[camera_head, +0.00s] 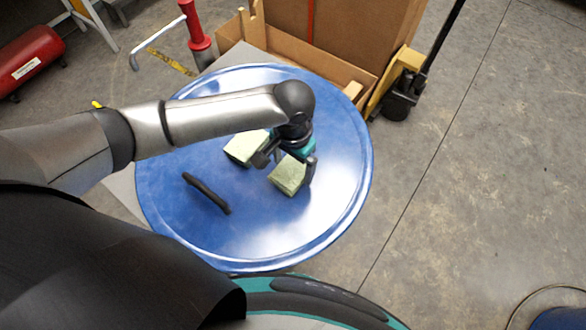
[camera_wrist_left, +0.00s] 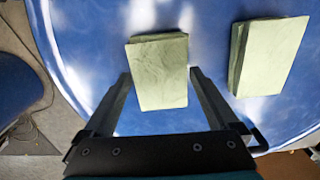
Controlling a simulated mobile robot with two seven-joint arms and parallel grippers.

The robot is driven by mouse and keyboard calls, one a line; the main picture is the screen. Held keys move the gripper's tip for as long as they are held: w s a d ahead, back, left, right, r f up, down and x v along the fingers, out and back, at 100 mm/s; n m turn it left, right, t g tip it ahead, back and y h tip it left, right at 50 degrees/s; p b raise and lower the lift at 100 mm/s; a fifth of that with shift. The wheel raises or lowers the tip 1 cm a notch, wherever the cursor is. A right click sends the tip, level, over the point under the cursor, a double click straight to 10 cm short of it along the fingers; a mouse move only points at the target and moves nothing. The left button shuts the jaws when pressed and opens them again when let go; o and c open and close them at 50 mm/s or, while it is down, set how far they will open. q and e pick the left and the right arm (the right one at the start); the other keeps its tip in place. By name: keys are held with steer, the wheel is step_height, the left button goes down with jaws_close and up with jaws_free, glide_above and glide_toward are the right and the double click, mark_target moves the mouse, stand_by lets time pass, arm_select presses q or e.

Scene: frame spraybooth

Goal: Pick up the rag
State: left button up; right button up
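Two pale green folded rags lie on a round blue top (camera_head: 160,225). My left gripper (camera_head: 286,164) is over the nearer rag (camera_head: 288,179), with its fingers spread. In the left wrist view this rag (camera_wrist_left: 158,85) lies between the open fingers (camera_wrist_left: 160,74), and its near end reaches between them. I cannot tell whether the fingers touch it. The other rag (camera_head: 244,149) lies just to the left in the head view and shows at the right in the left wrist view (camera_wrist_left: 268,55). My right gripper is not in view.
A dark elongated object (camera_head: 207,193) lies on the blue top, left of the rags. A cardboard box (camera_head: 340,30) and a yellow-and-black wheeled piece (camera_head: 398,90) stand behind the top. A red cylinder (camera_head: 30,58) is at far left.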

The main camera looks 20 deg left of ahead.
arm_select(q)
steer(key=c, duration=1)
steer(key=shift+r, duration=0.1)
